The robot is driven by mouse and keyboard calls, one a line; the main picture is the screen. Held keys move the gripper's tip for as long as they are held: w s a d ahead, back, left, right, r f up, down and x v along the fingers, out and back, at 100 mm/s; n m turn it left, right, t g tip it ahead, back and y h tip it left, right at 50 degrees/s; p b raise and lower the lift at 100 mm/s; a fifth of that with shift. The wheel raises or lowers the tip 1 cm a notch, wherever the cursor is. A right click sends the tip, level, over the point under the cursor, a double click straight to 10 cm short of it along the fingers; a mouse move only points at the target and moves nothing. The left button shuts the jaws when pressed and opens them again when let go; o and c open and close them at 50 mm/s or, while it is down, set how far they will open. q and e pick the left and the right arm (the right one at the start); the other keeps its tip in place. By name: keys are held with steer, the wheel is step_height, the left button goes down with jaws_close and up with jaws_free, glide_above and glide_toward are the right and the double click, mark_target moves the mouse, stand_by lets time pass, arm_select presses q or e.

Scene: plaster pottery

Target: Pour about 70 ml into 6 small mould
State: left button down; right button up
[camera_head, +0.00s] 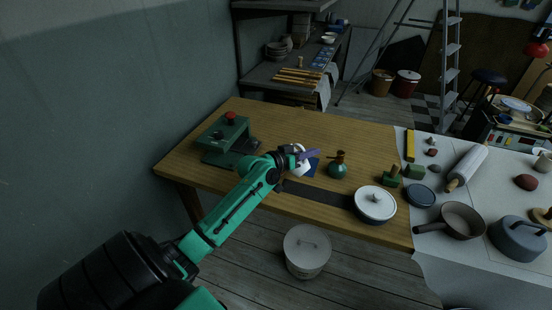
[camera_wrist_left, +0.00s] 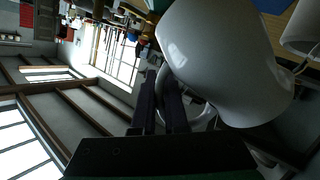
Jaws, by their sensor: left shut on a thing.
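My left gripper (camera_head: 311,154) is shut on the handle of a white jug (camera_head: 299,168) over the middle of the wooden table. The jug fills much of the left wrist view (camera_wrist_left: 225,60), with its looped handle between my dark purple fingers (camera_wrist_left: 168,100). Its contents are hidden, and I cannot tell whether it is clear of the table. A blue flat piece (camera_head: 313,168) lies just right of the jug, partly hidden. I cannot make out any small moulds for certain. My right gripper is not in view.
A green stand with a red knob (camera_head: 231,118) is left on the table (camera_head: 270,117). A green bottle (camera_head: 338,168), a dark strip (camera_head: 322,192) and a white-lidded pot (camera_head: 375,203) are to the right. A lidded bucket (camera_head: 307,250) stands on the floor. The table's back is clear.

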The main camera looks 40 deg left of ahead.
mark_target(300, 146)
arm_select(q)
steer(key=shift+a+r+n+h, duration=0.2)
steer(key=shift+a+r+n, duration=0.15)
steer(key=shift+r+n, duration=0.15)
steer(key=shift+a+r+n+h, duration=0.2)
steer(key=shift+a+r+n, duration=0.15)
steer(key=shift+r, duration=0.25)
stand_by(1.6)
steer(key=shift+a+n+b, duration=0.15)
steer(key=shift+n+b, duration=0.1)
steer(key=shift+b, duration=0.2)
steer(key=shift+r, duration=0.15)
steer(key=d+f+m+y+p, duration=0.2)
steer(key=d+f+m, duration=0.1)
steer(key=f+m, duration=0.2)
steer(key=shift+w+d+f+m+p, duration=0.2)
steer(key=shift+d+f+m+p, duration=0.2)
steer(key=shift+f, duration=0.25)
steer(key=shift+a, duration=0.1)
stand_by(0.9)
